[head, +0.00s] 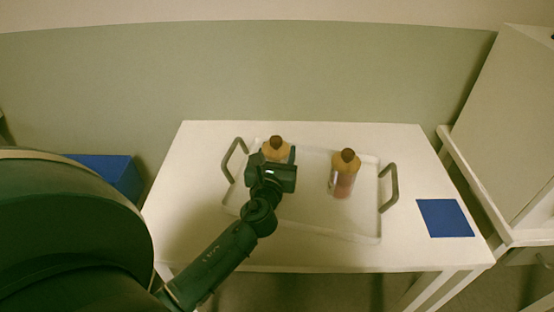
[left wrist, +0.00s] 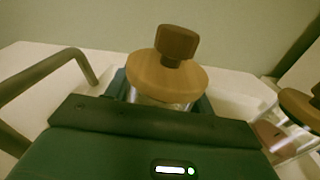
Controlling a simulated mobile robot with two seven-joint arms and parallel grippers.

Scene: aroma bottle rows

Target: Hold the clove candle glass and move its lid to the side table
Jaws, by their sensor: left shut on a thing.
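Two glasses with wooden lids and dark brown knobs stand on a white tray (head: 318,222). My left gripper (head: 277,158) is shut on the left glass, just below its lid (head: 270,150). In the left wrist view the lid (left wrist: 165,76) sits on the clear glass (left wrist: 158,98), its knob on top; the gripper hides the lower glass. The right glass (head: 342,184) holds something reddish and has its own lid (head: 345,160); it stands apart, partly seen in the wrist view (left wrist: 290,140). I cannot tell from any label which one is clove. My right gripper is not in view.
The tray has two upright grey handles, left (head: 233,158) and right (head: 390,187). A blue square (head: 445,218) lies at the white table's right end. A blue box-like thing (head: 112,175) is beyond the left edge. A white unit (head: 510,130) stands at right.

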